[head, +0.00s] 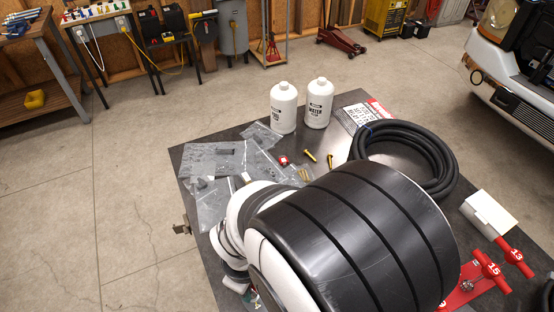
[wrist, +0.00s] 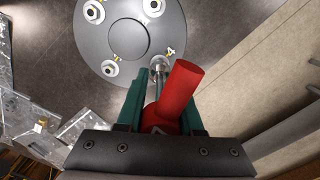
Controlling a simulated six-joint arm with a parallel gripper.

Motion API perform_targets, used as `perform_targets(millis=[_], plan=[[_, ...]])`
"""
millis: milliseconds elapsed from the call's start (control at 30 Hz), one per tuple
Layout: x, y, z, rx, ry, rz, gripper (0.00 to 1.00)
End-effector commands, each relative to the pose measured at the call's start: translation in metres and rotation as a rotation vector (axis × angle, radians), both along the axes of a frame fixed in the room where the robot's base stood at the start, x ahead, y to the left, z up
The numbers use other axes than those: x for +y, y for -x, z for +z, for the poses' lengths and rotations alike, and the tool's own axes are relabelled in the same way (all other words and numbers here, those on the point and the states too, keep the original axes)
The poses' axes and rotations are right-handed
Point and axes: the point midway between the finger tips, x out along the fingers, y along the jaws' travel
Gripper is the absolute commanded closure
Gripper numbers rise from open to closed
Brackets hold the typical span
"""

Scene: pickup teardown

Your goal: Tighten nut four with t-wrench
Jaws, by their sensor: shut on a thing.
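In the wrist view, my gripper (wrist: 160,115) has green fingers shut on the red handle of a T-wrench (wrist: 181,88). The wrench's metal shaft points toward a round grey plate (wrist: 128,37). Its tip is at a nut position beside the mark "4" at the plate's lower right edge. The wrench covers this nut, so I cannot tell whether the socket is fully seated on it. Other nuts (wrist: 110,68) with pale washers sit around the plate. In the head view, my arm hides the gripper and plate.
In the head view, two white bottles (head: 284,108) and a coiled black hose (head: 440,180) stand on the dark table (head: 225,140). Red T-handles (head: 489,268) marked 13 and 15 lie at right near a white box (head: 488,214). Plastic bags (head: 213,160) and bolts lie at left.

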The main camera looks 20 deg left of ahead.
Motion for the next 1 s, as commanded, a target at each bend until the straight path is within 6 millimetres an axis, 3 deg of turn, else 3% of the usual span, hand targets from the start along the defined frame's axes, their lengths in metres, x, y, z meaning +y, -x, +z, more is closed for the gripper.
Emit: perform_targets(millis=[900, 1000], plan=[[0.000, 0.000, -0.023, 0.000, 0.000, 0.000, 1.00], [0.000, 0.000, -0.024, 0.000, 0.000, -0.128, 1.00]])
